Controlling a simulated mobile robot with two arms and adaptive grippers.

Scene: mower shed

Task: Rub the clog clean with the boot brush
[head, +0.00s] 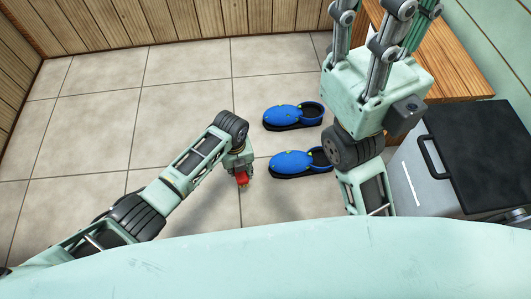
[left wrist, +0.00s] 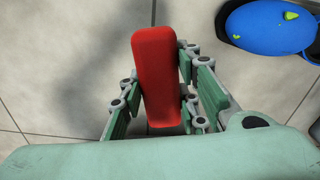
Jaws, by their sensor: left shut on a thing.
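Two blue clogs with dark soles and small yellow-green spots lie on the tiled floor, a far clog (head: 290,114) and a near clog (head: 297,162). My left gripper (head: 241,172) is shut on a red block-shaped thing, apparently the boot brush (head: 241,178), left of the near clog and apart from it. In the left wrist view the red brush (left wrist: 157,70) stands between the fingers, and part of a blue clog (left wrist: 268,28) shows at the upper right. The brush's bristles are mostly hidden. My right gripper (head: 372,20) points up with its fingers spread and its tips cut off.
A wooden bench (head: 455,70) stands along the right wall. A grey box with a black lid (head: 475,150) and handle stands at the right. Wood-panelled walls (head: 130,22) close off the back and left. The tiled floor (head: 110,110) at the left is clear.

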